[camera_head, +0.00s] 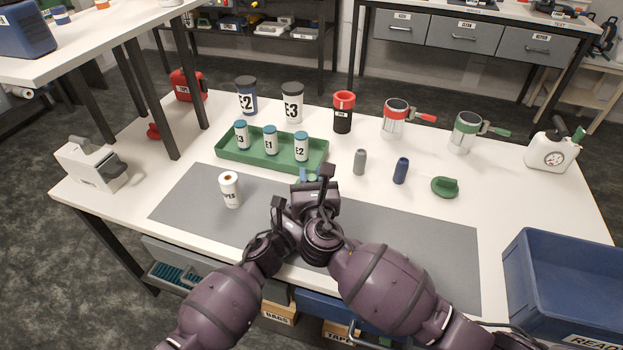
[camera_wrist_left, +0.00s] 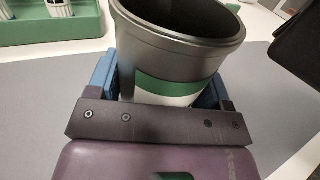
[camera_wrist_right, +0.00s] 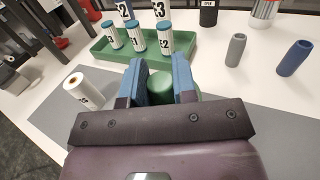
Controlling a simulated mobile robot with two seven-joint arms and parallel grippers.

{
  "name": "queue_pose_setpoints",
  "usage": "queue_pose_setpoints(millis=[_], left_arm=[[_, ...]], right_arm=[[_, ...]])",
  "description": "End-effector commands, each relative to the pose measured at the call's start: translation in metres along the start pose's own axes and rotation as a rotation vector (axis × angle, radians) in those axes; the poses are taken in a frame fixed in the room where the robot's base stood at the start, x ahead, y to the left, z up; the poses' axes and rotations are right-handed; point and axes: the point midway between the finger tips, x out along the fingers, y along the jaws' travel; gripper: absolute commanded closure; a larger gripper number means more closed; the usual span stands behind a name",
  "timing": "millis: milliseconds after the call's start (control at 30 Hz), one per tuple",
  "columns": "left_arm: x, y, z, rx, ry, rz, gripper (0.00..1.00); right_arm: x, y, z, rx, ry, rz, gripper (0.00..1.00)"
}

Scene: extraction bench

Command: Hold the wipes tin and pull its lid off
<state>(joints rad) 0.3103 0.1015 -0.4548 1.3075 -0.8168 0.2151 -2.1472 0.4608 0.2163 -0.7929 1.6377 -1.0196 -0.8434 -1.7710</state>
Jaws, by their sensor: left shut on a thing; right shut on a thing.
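The wipes tin (camera_wrist_left: 175,88) is a grey cylinder with a green and white band. Its top is open and its dark inside shows in the left wrist view. My left gripper (camera_wrist_left: 160,92) is shut around its sides. My right gripper (camera_head: 309,176) is shut on a green piece that looks like the lid (camera_wrist_right: 161,88), apart from the tin's rim. In the right wrist view, the right gripper's blue fingers (camera_wrist_right: 160,72) partly hide this piece. In the head view my arms and grippers hide the tin and most of the lid.
The grey mat (camera_head: 405,243) lies below my grippers. A white roll (camera_head: 230,190) stands left on it. Behind is a green tray (camera_head: 237,160) with labelled bottles. A grey cylinder (camera_head: 360,162), a blue cylinder (camera_head: 400,171) and a green item (camera_head: 445,187) stand right. A blue crate (camera_head: 560,250) is front right.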

Motion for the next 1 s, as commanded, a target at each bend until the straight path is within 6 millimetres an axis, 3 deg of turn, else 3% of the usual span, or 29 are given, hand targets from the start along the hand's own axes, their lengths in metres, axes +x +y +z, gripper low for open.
queue_pose_setpoints(millis=[467,800,1000], left_arm=[[0.000,0.000,0.000,0.000,0.000,0.000,0.69],[0.000,0.000,0.000,0.000,0.000,0.000,0.69],[0.000,0.000,0.000,0.000,0.000,0.000,0.69]], right_arm=[[0.000,0.000,0.005,0.001,-0.002,0.000,1.00],[0.000,0.000,0.039,0.002,-0.002,0.001,1.00],[0.000,0.000,0.043,0.000,0.000,0.001,1.00]])
